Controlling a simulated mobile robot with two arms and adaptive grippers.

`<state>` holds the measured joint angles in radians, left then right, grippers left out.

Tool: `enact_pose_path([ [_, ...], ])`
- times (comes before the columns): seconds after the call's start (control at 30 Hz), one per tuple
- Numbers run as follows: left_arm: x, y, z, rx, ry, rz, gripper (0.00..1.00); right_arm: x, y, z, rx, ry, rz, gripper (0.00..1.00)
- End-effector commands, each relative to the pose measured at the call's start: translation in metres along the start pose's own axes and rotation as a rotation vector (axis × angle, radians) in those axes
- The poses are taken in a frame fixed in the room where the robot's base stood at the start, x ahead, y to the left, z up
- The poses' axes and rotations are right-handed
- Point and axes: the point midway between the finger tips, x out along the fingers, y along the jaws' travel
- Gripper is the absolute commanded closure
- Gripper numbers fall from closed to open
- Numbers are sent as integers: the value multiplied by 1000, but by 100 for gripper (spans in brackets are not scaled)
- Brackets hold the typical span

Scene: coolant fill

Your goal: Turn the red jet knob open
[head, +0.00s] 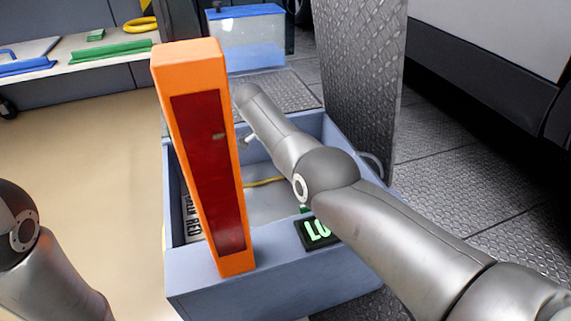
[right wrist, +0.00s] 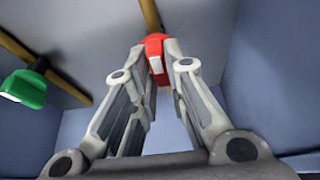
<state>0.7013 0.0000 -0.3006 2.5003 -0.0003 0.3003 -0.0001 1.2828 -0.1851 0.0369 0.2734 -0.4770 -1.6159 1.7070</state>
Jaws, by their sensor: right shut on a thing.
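The red jet knob (right wrist: 155,50) shows in the right wrist view on a yellow-brown pipe. My right gripper (right wrist: 160,62) has its fingertips on both sides of the knob and is shut on it. The knob's white-tipped end points between the fingers. In the head view my right arm reaches over the blue-grey box (head: 200,275) and passes behind the orange post. The red knob and the grip on it are hidden there. My left arm shows only in part at the lower left of the head view, and its gripper is out of the picture.
A green knob (right wrist: 25,88) sits on another pipe, left of my right gripper. The orange post (head: 235,262) with a dark red panel stands at the box's front. A black display (head: 318,233) shows green letters, partly hidden.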

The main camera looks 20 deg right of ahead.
Motion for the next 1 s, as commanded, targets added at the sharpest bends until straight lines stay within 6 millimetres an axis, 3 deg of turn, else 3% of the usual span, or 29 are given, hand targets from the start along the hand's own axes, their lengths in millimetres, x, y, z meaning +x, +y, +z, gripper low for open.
enact_pose_path([
  [0.4, -1, 0, 0, 0, 0, 0, 77, 0, 0, -1, 10, -1, 2, 100],
  [0.43, -1, 0, 0, 0, 0, 0, 77, 0, 0, -1, 10, -1, 2, 83],
  [0.57, -1, 0, 0, 0, 0, 0, 77, 0, 0, 0, 9, -1, 2, 66],
  [0.87, -2, -1, 1, 1, -6, -2, 77, 0, 0, 0, 7, -1, 2, 65],
  [1.0, -2, -1, 1, 1, -6, -2, 77, -9, -1, 0, 7, -1, 0, 65],
])
